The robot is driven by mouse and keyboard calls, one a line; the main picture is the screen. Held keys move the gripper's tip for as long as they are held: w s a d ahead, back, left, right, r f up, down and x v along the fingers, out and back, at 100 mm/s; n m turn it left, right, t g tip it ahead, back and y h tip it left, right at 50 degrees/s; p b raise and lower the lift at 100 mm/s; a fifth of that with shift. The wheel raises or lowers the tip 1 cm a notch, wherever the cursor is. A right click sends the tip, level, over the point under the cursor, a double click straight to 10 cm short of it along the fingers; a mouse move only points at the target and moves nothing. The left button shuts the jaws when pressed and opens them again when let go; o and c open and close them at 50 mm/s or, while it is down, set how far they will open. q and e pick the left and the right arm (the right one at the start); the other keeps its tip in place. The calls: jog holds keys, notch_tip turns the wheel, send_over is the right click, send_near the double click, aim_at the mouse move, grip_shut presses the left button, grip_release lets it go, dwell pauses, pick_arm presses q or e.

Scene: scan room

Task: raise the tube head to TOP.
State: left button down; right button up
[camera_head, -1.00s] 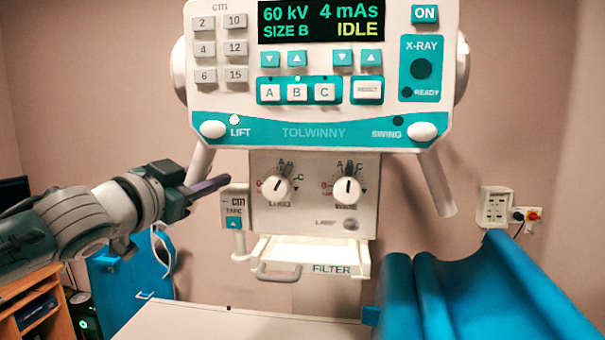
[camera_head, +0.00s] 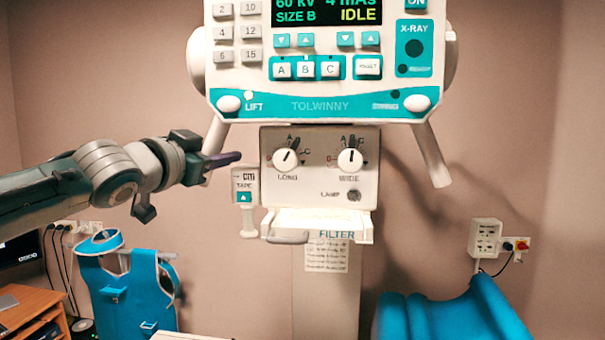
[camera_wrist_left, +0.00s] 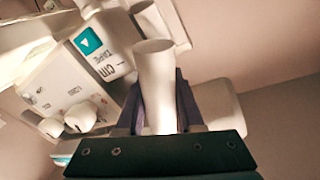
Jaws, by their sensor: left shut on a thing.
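The white and teal tube head (camera_head: 320,106) fills the top middle of the head view, its upper edge cut off. Its display reads IDLE, and a pale lamp (camera_head: 248,95) shows above LIFT. My left gripper (camera_head: 222,159) reaches in from the left at the tube head's left handle (camera_head: 213,137). In the left wrist view, the dark fingers are shut around a white handle bar (camera_wrist_left: 155,80). The right handle (camera_head: 433,155) is free. The collimator box (camera_head: 320,172) with two knobs hangs below. No TOP mark is visible. My right gripper is not in view.
A tape holder (camera_head: 244,190) sits left of the collimator, close to my left gripper. A filter tray (camera_head: 315,226) juts out below. A blue apron (camera_head: 125,290) hangs lower left beside a wooden desk (camera_head: 30,305). A blue padded thing (camera_head: 450,318) stands lower right. A wall socket box (camera_head: 486,238) is at right.

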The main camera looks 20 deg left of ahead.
pick_arm(q)
notch_tip(320, 180, up, 4)
jog(key=shift+f+p, duration=0.2)
jog(key=shift+p, duration=0.8)
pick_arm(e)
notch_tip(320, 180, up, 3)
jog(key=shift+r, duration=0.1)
pick_arm(q)
jog(key=shift+f, duration=0.1)
jog(key=c, duration=0.6)
grip_release()
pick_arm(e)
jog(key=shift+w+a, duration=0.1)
pick_arm(q)
jog(key=shift+o, duration=0.2)
jog(key=shift+s+f+b, duration=0.1)
jog(key=shift+s+b, duration=0.3)
jog(key=shift+s, duration=0.1)
jog(key=b, duration=0.6)
send_near(216, 134)
jog(key=shift+w+a, duration=0.35)
jog(key=shift+w, duration=0.3)
jog(key=shift+w+a, duration=0.35)
jog(key=shift+w, duration=0.35)
jog(key=shift+w+a, duration=0.35)
jog(key=shift+w, duration=0.3)
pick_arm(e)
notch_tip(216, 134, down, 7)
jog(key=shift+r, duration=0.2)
